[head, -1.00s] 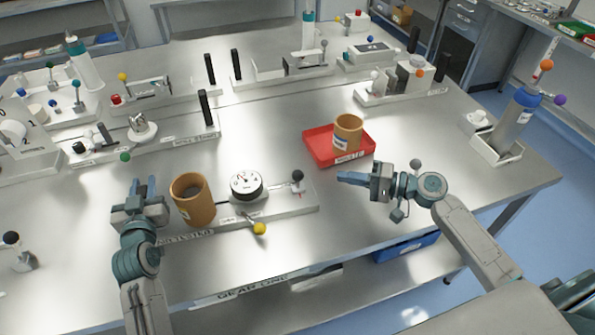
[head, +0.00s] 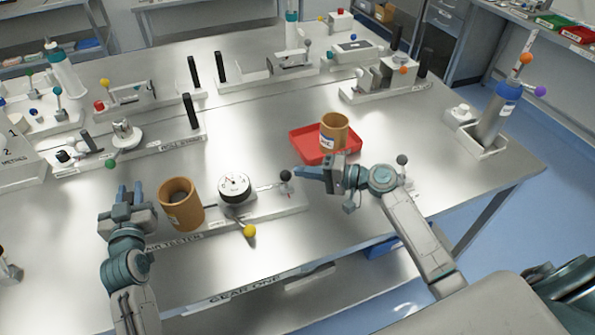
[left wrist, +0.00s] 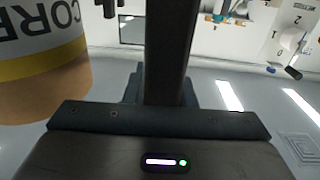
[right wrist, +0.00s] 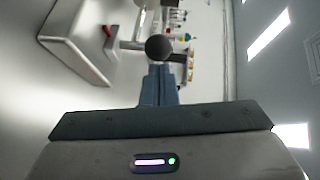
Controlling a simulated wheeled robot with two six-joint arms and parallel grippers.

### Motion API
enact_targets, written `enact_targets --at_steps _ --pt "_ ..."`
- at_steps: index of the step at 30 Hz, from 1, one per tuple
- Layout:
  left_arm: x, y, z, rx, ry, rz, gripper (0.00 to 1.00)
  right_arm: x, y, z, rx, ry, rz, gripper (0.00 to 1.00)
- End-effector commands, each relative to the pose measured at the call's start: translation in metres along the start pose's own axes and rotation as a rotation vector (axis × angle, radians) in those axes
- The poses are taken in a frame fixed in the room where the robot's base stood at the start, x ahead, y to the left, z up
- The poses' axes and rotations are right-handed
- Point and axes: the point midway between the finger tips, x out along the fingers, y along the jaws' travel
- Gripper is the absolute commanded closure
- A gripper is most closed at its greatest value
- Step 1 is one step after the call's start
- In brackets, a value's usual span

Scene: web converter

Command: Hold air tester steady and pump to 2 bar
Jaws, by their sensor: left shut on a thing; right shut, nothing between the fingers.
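The air tester (head: 270,207) is a white base on the bench. It carries a brown core (head: 181,206), a round dial gauge (head: 233,187), a yellow-knobbed lever (head: 249,231) and a dark ball knob (head: 286,175) at its right end. The needle reading is too small to tell. My left gripper (head: 129,192), at the tester's left end, is shut on a dark upright post (left wrist: 168,50) beside the core. The post is hard to make out in the head view. My right gripper (head: 299,172) is shut and empty, its tips close to the ball knob; contact is unclear.
A red tray (head: 312,157) with another brown core (head: 334,131) stands behind my right gripper. Other white fixtures with dark posts (head: 190,111) line the back. A grey cylinder (head: 492,120) stands at right. The bench's front edge lies just before the tester.

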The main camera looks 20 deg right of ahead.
Motion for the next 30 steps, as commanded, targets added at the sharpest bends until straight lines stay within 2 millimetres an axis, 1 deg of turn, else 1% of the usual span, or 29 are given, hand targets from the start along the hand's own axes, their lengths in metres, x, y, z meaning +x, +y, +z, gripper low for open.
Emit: enact_targets --at_steps 1,9,13,23,26,30 --pt "-0.002 0.001 0.013 0.001 -0.026 0.004 1.00 0.001 0.001 0.001 0.000 0.000 -0.001 1.00" --pt "-0.002 0.001 0.013 0.001 -0.026 0.004 1.00 0.025 -0.005 0.017 0.002 -0.001 -0.003 1.00" --pt "-0.002 0.001 0.013 0.001 -0.026 0.004 1.00 0.028 -0.005 0.019 0.001 -0.001 -0.002 1.00" --pt "-0.002 0.001 0.013 0.000 -0.026 0.004 1.00 0.026 -0.005 0.019 0.000 -0.001 -0.001 1.00" --pt "-0.002 0.001 0.013 0.000 -0.026 0.004 1.00 0.019 -0.005 0.018 -0.002 0.000 0.002 1.00" --pt "-0.002 0.001 0.013 0.000 -0.026 0.004 1.00 -0.001 -0.004 0.019 -0.002 -0.002 0.004 1.00"
